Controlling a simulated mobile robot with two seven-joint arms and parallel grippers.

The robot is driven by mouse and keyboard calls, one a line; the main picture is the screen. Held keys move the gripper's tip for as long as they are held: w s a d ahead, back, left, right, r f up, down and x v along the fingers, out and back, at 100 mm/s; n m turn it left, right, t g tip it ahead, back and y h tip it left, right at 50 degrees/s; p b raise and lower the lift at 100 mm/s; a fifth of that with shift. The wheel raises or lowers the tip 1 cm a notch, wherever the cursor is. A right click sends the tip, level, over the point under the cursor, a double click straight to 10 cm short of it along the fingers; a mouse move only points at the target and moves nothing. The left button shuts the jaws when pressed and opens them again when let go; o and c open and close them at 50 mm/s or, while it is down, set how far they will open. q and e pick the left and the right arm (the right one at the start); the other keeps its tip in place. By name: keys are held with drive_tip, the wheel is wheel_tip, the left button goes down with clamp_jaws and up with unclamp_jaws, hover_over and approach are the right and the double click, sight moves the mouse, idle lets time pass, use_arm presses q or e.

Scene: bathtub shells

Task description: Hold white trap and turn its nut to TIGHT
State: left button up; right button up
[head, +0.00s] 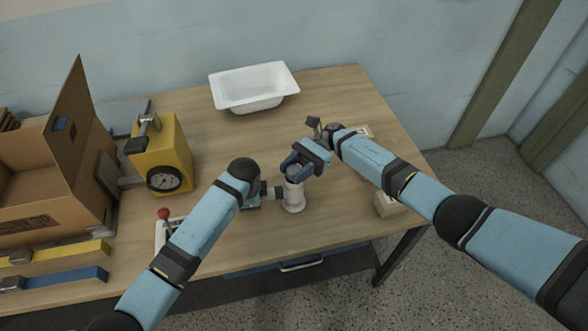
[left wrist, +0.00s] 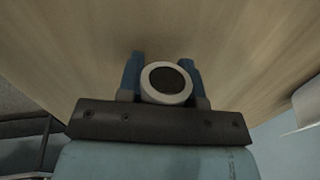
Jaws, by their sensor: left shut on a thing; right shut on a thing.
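The white trap (head: 293,201) stands upright on the wooden table, between my two arms in the head view. My left gripper (head: 279,193) comes from the left and is shut on the trap's body. In the left wrist view the trap's round white end (left wrist: 149,91) with a dark centre sits between the blue fingers of my left gripper (left wrist: 162,78). My right gripper (head: 294,174) reaches down from above and is shut on the top of the trap, where the nut would be. The nut itself and any TIGHT mark are hidden by the right gripper.
A white bathtub shell (head: 254,88) sits at the back of the table. A yellow device with a dial (head: 162,152) and an open cardboard box (head: 85,190) stand at left. A small beige block (head: 388,205) lies near the right edge.

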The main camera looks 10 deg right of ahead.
sight(294, 169)
drive_tip(key=shift+f+n+g+h, duration=0.1)
drive_tip(key=shift+n+g+h, duration=0.9)
drive_tip(key=shift+g+h, duration=0.1)
drive_tip(key=shift+h, duration=0.3)
drive_tip(key=o, duration=0.9)
drive_tip(key=shift+o, duration=0.2)
wheel_tip(294, 169, up, 10)
drive_tip(key=shift+r, duration=0.1)
